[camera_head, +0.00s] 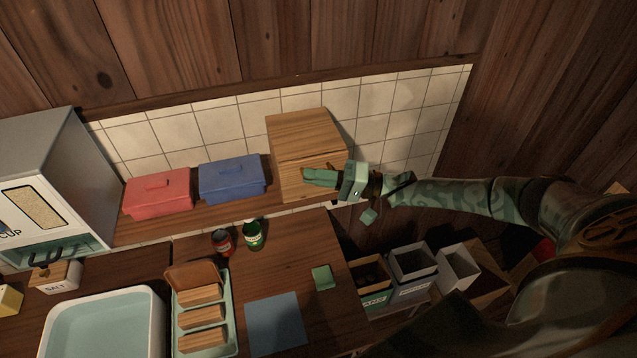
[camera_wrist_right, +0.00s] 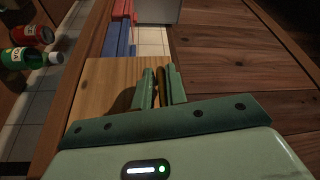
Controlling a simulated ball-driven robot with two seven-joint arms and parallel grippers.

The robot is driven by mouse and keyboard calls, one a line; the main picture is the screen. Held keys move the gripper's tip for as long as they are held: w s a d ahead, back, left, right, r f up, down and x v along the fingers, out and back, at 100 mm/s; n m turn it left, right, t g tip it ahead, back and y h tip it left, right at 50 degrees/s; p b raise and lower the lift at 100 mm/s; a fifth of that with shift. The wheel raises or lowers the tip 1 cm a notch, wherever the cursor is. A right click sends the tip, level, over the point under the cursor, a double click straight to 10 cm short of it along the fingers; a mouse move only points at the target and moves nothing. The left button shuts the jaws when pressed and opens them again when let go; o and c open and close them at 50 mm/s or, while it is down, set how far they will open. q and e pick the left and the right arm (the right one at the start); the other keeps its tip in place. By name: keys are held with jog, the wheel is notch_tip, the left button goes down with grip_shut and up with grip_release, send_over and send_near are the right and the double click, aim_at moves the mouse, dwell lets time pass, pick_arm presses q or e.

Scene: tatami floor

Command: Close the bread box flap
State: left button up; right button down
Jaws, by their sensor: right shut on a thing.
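The bread box (camera_head: 302,130) is a light wooden box at the right end of the wall shelf, against the tiles. Its front looks covered by wood, but I cannot tell how far the flap stands open. My right gripper (camera_head: 311,174) comes in from the right and reaches across the box's front. In the right wrist view the gripper (camera_wrist_right: 159,85) is shut on a thin brown piece, seemingly the flap's handle. The box's light wood (camera_wrist_right: 100,85) shows beside and under the fingers, with a dark shadow there. My left gripper is not in view.
A blue box (camera_head: 232,182) and a red box (camera_head: 158,193) stand left of the bread box. A green bottle (camera_head: 253,236) and a red can (camera_head: 222,242) stand on the counter below. Open bins (camera_head: 412,262) sit under my right arm.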

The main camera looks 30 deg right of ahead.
jog(key=shift+w+d+r, duration=0.15)
jog(key=shift+w+r, duration=0.25)
jog(key=shift+r, duration=0.1)
jog(key=c, duration=1.5)
grip_release()
jog(key=shift+f, duration=0.15)
jog(key=shift+s+f, duration=0.1)
jog(key=shift+s+d+f, duration=0.15)
jog(key=shift+s+d, duration=0.05)
jog(key=shift+d, duration=0.05)
jog(key=b+v, duration=0.5)
jog(key=v, duration=1)
jog(key=shift+s+d, duration=0.15)
jog(key=shift+d, duration=0.1)
